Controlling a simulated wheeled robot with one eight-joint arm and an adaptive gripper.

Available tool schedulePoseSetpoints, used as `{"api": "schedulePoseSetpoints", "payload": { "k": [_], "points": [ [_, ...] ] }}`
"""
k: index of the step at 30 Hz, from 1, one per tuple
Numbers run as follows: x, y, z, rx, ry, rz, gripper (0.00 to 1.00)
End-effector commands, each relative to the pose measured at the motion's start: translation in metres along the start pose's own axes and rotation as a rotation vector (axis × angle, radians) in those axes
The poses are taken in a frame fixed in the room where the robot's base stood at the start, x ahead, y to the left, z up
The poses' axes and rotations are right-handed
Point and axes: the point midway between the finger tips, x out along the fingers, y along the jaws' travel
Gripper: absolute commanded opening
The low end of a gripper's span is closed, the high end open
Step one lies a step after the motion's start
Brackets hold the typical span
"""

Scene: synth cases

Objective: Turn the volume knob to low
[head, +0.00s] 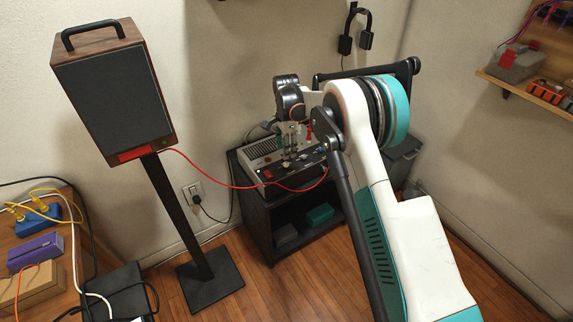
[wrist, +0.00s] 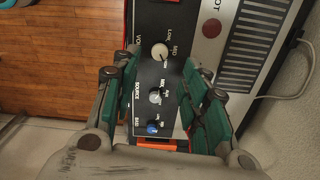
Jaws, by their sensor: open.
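The volume knob (wrist: 160,51) is a round cream knob on the black control panel (wrist: 143,75) in the wrist view. LOW and MID are printed beside it, with part of a "VO" label on its other side. Its exact pointer setting is too small to read surely. My gripper (wrist: 157,98) is open, its green-padded fingers on either side of the panel's knob row, with nothing between them held. The volume knob lies toward the far end of the fingers. In the head view my gripper (head: 293,141) is over the amplifier (head: 262,149), and my arm hides part of it.
A grey source knob (wrist: 155,97) and a blue knob (wrist: 152,128) sit in line with the volume knob. A red cable (head: 212,182) runs from the speaker (head: 112,95) to the amplifier. The amplifier stands on a black shelf unit (head: 258,207) near the wall.

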Motion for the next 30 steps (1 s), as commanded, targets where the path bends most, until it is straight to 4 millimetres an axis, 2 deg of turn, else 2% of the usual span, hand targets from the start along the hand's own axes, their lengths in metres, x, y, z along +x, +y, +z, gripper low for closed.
{"api": "schedulePoseSetpoints", "payload": {
  "k": [1,3,9,15,24,25,26,30],
  "points": [
    [0.015,0.0,0.0,0.0,0.0,0.0,0.41],
    [0.028,0.0,0.0,0.0,0.0,0.0,0.41],
    [0.058,0.0,0.0,0.0,0.0,0.0,0.41],
    [0.071,0.0,0.0,0.0,0.0,0.0,0.41],
    [0.072,0.0,0.0,0.0,0.0,0.0,0.41],
    [0.072,0.0,0.0,0.0,0.0,0.0,0.39],
    [0.072,0.0,0.0,0.0,0.0,0.0,0.32],
    [0.072,0.0,0.0,0.0,0.0,0.0,0.0]
  ]
}}
